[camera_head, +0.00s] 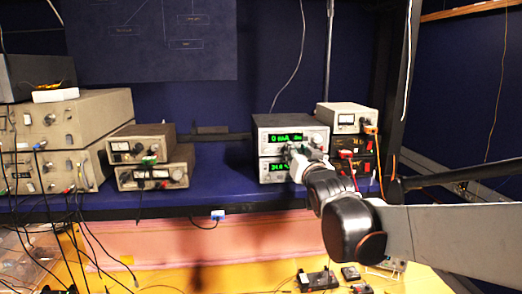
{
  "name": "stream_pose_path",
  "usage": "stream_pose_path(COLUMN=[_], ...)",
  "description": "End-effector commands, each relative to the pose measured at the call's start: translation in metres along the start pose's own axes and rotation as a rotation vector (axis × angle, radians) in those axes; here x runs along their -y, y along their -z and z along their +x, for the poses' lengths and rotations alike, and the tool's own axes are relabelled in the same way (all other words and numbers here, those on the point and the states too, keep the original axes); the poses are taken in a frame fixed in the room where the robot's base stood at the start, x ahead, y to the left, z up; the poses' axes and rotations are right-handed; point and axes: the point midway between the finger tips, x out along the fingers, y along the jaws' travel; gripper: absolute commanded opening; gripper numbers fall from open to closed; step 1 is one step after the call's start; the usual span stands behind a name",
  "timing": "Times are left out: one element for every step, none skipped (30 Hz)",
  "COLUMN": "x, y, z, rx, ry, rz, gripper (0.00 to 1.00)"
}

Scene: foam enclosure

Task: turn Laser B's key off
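Two stacked instruments with green lit displays stand on the blue shelf (225,188). The upper instrument (262,122) and the lower instrument (262,176) each face me. I cannot read a label that says which is Laser B, and no key can be made out. My gripper (292,151) is at the front of the stack, near where the two units meet, right of the lower display. It covers part of both front panels. The fingers are too small and too hidden to show whether they are open, shut or touching anything.
A beige instrument (347,120) with red and black units below stands right of the stack. Smaller beige boxes (140,144) and large beige units (90,115) with hanging black cables stand at left. Bare shelf lies between. A yellow bench (230,278) holds small devices below.

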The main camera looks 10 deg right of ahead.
Motion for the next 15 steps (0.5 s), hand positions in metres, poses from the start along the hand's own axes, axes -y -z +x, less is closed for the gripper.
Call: stream_pose_path(x=[0.0001,0.0000,0.0000,0.0000,0.0000,-0.0001,-0.0001,-0.0001,-0.0001,-0.0001,-0.0001,-0.0001,-0.0001,-0.0001,-0.0001], y=[0.0005,0.0004,0.0002,0.0001,0.0000,-0.0001,-0.0002,-0.0003,-0.0004,-0.0004,-0.0004,-0.0004,-0.0004,-0.0004,-0.0004], z=[0.0044,0.0061,0.0080,0.0092,0.0103,0.0113,0.0118,0.0121,0.0123,0.0123,0.0122,0.0122,0.0121,0.0121,0.0121], rx=[0.000,0.000,0.000,0.000,0.000,0.000,0.000,0.000,0.000,0.000,0.000,0.000,0.000,0.000,0.000], ry=[0.000,0.000,0.000,0.000,0.000,0.000,0.000,0.000,0.000,0.000,0.000,0.000,0.000,0.000,0.000], rz=[0.000,0.000,0.000,0.000,0.000,0.000,0.000,0.000,0.000,0.000,0.000,0.000,0.000,0.000,0.000], gripper=[0.25,0.25,0.25,0.25,0.25,0.25,0.25,0.25,0.25,0.25,0.25,0.25,0.25,0.25,0.22])
